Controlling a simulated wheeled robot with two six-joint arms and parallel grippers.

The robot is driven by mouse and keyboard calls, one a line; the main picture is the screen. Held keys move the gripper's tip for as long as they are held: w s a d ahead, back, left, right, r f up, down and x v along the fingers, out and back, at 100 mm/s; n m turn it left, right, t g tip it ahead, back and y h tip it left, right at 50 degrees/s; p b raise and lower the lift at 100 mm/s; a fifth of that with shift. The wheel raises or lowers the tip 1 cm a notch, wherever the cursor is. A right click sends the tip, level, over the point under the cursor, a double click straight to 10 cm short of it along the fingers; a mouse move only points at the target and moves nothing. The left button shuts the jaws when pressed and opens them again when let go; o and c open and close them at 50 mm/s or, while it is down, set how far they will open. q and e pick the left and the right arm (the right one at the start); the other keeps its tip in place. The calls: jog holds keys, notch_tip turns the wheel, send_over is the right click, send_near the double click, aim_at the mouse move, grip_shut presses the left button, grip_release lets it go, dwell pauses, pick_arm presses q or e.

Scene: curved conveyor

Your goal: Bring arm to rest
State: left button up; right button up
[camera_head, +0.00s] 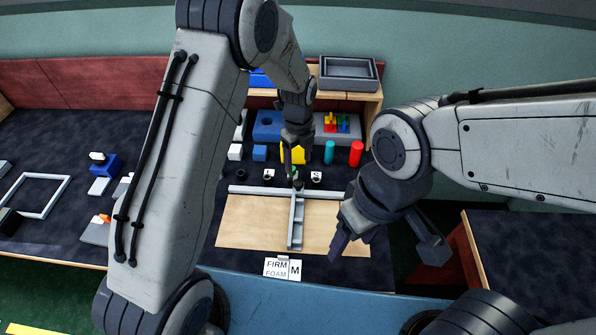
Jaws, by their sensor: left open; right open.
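My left arm reaches in from the left and crosses much of the view. Its gripper (294,164) is open and points down at the back of the light wooden board (248,228), near the yellow block (299,153). Whether anything small sits between its fingers is hard to tell. My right arm reaches in from the right. Its gripper (345,238) is open and hangs over the board's right part, right of the grey T-shaped divider (297,222). I see nothing held in it.
Blue, white, cyan (329,152) and red (356,153) pieces stand behind the board. A grey tray (348,72) sits on the shelf. A "FIRM / FOAM" card (276,268) lies in front. A white frame (43,196) is at left. The board's left part is clear.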

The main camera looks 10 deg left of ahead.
pick_arm(q)
jog(key=shift+r, duration=0.7)
